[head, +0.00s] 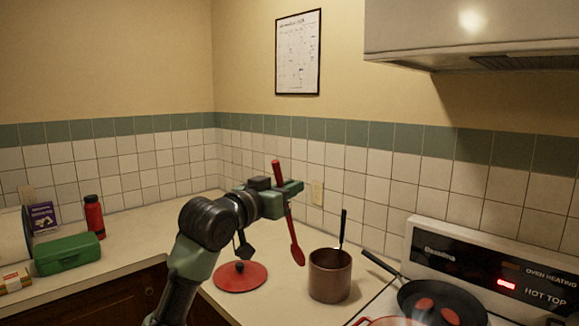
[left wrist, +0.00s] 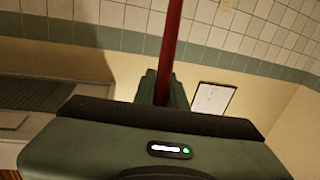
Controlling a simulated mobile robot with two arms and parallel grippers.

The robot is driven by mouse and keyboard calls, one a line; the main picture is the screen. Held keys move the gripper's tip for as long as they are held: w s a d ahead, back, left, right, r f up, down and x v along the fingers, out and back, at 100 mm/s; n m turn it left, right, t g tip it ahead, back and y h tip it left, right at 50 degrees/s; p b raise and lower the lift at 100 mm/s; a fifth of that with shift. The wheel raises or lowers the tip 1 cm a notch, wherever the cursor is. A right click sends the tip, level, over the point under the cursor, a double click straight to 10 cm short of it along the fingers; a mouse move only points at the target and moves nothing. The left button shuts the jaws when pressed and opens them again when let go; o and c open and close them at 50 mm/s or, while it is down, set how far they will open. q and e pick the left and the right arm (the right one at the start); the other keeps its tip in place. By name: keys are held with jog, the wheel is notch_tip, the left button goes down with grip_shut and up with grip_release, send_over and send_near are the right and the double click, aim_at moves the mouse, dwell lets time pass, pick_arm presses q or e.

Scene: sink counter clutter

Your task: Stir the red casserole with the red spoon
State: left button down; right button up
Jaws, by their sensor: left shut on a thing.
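My left gripper (head: 287,188) is shut on the red spoon (head: 298,254). The spoon hangs nearly upright, its handle top above the jaws and its bowl end below, in the air left of a brown pot. In the left wrist view the red handle (left wrist: 170,45) rises from behind the gripper body; the spoon's bowl end is hidden there. The red casserole (head: 388,321) shows only as part of its rim at the bottom edge of the head view, right of and nearer than the spoon. My right gripper is not in view.
The brown pot (head: 330,277) with a black-handled utensil (head: 343,228) stands between spoon and stove. A black pan (head: 455,305) with red pieces sits on the stove. A red lid (head: 232,281) lies on the counter. A green box (head: 68,253) and red bottle (head: 94,217) stand left.

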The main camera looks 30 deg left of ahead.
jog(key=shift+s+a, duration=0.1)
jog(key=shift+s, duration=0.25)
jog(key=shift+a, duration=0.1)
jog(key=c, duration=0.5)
pick_arm(q)
jog(key=s+d+f+y, duration=0.1)
jog(key=s+d+f, duration=0.3)
jog(key=s+f, duration=0.3)
jog(key=s+d+f+n, duration=0.1)
jog(key=s+d+f, duration=0.3)
jog(key=s+f, duration=0.3)
jog(key=s+d+f+y, duration=0.1)
jog(key=s+d+f, duration=0.3)
jog(key=f, duration=1.1)
jog(key=s, duration=0.3)
jog(key=shift+s+f+n+y, duration=0.3)
jog(key=shift+n, duration=0.1)
